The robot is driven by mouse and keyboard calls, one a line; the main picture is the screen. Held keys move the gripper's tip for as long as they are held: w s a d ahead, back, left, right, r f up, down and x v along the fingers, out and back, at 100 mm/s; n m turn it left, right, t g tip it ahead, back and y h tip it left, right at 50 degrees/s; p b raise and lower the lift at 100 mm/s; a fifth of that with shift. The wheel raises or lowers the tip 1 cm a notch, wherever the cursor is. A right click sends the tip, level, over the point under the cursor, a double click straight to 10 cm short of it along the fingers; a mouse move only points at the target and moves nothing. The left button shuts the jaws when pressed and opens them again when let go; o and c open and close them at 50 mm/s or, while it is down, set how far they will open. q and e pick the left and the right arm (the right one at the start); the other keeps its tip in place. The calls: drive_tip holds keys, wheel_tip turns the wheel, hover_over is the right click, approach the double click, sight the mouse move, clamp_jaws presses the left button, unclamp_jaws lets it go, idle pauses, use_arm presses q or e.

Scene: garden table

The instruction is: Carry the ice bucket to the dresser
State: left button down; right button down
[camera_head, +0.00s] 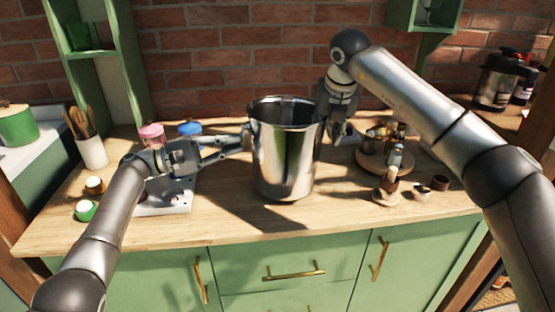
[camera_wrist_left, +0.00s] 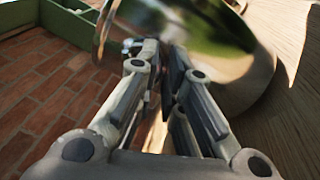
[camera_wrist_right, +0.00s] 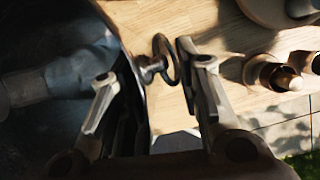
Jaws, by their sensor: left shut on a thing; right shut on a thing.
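The ice bucket (camera_head: 285,155) is a tall shiny metal pail, upright over the middle of the green dresser's wooden top (camera_head: 235,222). I cannot tell whether its base touches the wood. My left gripper (camera_head: 243,140) is shut at the bucket's left side near the rim; the left wrist view shows its fingers (camera_wrist_left: 168,65) close together against the shiny bucket (camera_wrist_left: 225,60). My right gripper (camera_head: 325,105) is at the right side, partly hidden by its wrist.
At left are a white rack (camera_head: 165,200) with pink-lidded (camera_head: 152,134) and blue-lidded jars (camera_head: 190,128), and a utensil cup (camera_head: 92,152). At right is a round wooden tray (camera_head: 385,163) with bottles, with small cups (camera_head: 421,192) nearby. The front middle of the top is clear.

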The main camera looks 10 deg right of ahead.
use_arm(q)
drive_tip(key=shift+s+d+f+b, duration=0.25)
drive_tip(key=shift+d+f+b, duration=0.2)
drive_tip(key=shift+f+b, duration=0.15)
use_arm(e)
drive_tip(key=shift+a+f, duration=0.4)
drive_tip(key=shift+a, duration=0.2)
use_arm(q)
drive_tip(key=c, duration=1.9)
unclamp_jaws()
drive_tip(key=shift+f, duration=0.15)
drive_tip(key=shift+c, duration=0.2)
use_arm(e)
drive_tip(key=c, duration=1.5)
unclamp_jaws()
use_arm(q)
drive_tip(key=o, duration=0.4)
use_arm(e)
drive_tip(key=o, duration=0.4)
use_arm(q)
drive_tip(key=shift+r, duration=0.2)
use_arm(e)
drive_tip(key=shift+o, duration=0.2)
drive_tip(key=shift+s+d, duration=0.1)
drive_tip(key=shift+d, duration=0.1)
use_arm(q)
drive_tip(key=shift+a, duration=0.15)
drive_tip(key=shift+a, duration=0.1)
use_arm(e)
drive_tip(key=shift+f, duration=0.1)
